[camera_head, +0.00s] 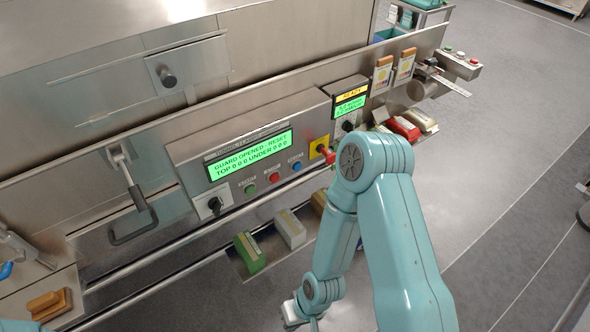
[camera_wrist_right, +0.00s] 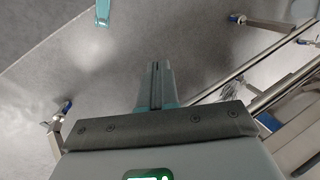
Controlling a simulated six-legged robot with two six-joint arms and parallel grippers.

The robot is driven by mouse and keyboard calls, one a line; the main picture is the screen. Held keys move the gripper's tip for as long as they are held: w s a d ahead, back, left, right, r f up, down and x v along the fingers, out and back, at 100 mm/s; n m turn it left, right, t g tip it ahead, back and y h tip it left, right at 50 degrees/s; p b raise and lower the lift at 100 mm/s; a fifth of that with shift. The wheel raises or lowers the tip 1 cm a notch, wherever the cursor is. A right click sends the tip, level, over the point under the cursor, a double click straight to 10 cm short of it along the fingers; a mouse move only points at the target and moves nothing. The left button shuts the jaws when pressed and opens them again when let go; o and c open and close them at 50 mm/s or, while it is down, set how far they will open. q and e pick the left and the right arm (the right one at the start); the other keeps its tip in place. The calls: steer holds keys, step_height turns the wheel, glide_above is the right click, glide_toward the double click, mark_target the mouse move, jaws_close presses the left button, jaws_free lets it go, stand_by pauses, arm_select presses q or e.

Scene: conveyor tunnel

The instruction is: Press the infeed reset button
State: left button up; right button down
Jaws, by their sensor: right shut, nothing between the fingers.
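The control panel (camera_head: 228,165) stands on the machine's front rail in the head view. Its green display (camera_head: 250,155) reads "GUARD OPENED - RESET" above "TOP 0 0 0 UNDER 0 0 0". Below it sit a green button (camera_head: 250,188), a red button (camera_head: 274,177) and a blue button (camera_head: 297,166). Their small labels are hard to read. My right gripper (camera_head: 305,322) is low at the bottom edge, below and apart from the buttons, partly cut off. In the right wrist view it (camera_wrist_right: 157,88) is shut and empty, over grey floor. My left gripper is not in view.
A black knob (camera_head: 214,204) and a red emergency button on a yellow plate (camera_head: 320,148) flank the buttons. A handle (camera_head: 133,212) stands out at left. Rails and a tray with green, white and brown blocks (camera_head: 250,252) lie below the panel. Open floor (camera_head: 520,150) is at right.

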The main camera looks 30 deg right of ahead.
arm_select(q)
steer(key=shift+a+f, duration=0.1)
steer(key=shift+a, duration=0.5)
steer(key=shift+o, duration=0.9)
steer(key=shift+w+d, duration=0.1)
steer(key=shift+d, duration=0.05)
arm_select(e)
steer(key=w+d+t+h+b, duration=0.2)
steer(key=w+d+t+b, duration=0.25)
steer(key=w, duration=0.45)
steer(key=w+d+t+h+b, duration=0.3)
steer(key=w+d+b, duration=0.25)
steer(key=w, duration=0.25)
arm_select(q)
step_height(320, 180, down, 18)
steer(key=b, duration=0.8)
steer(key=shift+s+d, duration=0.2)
arm_select(e)
steer(key=w+d+r+t+h, duration=0.1)
steer(key=w+d+r+h, duration=0.2)
steer(key=d+r+h, duration=0.1)
steer(key=w+d+r+t+h, duration=0.2)
steer(key=w+d+r+h, duration=0.1)
steer(key=d+r, duration=0.3)
steer(key=d+h, duration=0.1)
steer(key=d, duration=0.1)
steer(key=shift+d+r, duration=0.3)
steer(key=shift+t, duration=0.25)
